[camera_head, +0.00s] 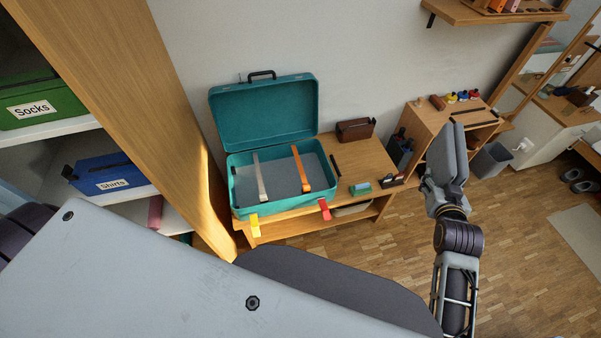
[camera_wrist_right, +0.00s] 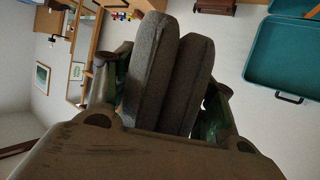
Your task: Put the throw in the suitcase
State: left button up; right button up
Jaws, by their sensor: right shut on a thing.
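The throw (camera_head: 453,155) is a grey folded bundle, held upright at the right of the head view. It also fills the middle of the right wrist view as two thick grey layers (camera_wrist_right: 172,75). My right gripper (camera_head: 440,190) is shut on its lower part, with a finger on each side. The teal suitcase (camera_head: 262,112) lies open on a wooden bench, well left of the throw, lid raised against the wall. Its grey floor is bare apart from a pale strap (camera_head: 260,175) and an orange strap (camera_head: 300,168). My left gripper does not show.
A brown toiletry bag (camera_head: 355,130) and small items stand on the bench (camera_head: 365,158) right of the suitcase. A wooden cabinet (camera_head: 440,125) stands behind the throw. At left are a tall wooden panel (camera_head: 150,100), a green Socks box (camera_head: 40,100) and a blue Shirts box (camera_head: 108,172).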

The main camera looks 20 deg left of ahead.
aim_at(262, 178)
jog(key=i+l+u, duration=0.15)
jog(key=u, duration=0.3)
jog(key=i+l+u, duration=0.1)
jog(key=u, duration=0.3)
jog(key=l+u, duration=0.3)
jog(key=u, duration=0.15)
jog(key=l+u, duration=0.3)
jog(key=u, duration=0.15)
jog(key=l+u, duration=0.25)
jog(key=u, duration=0.2)
jog(key=i+l, duration=0.05)
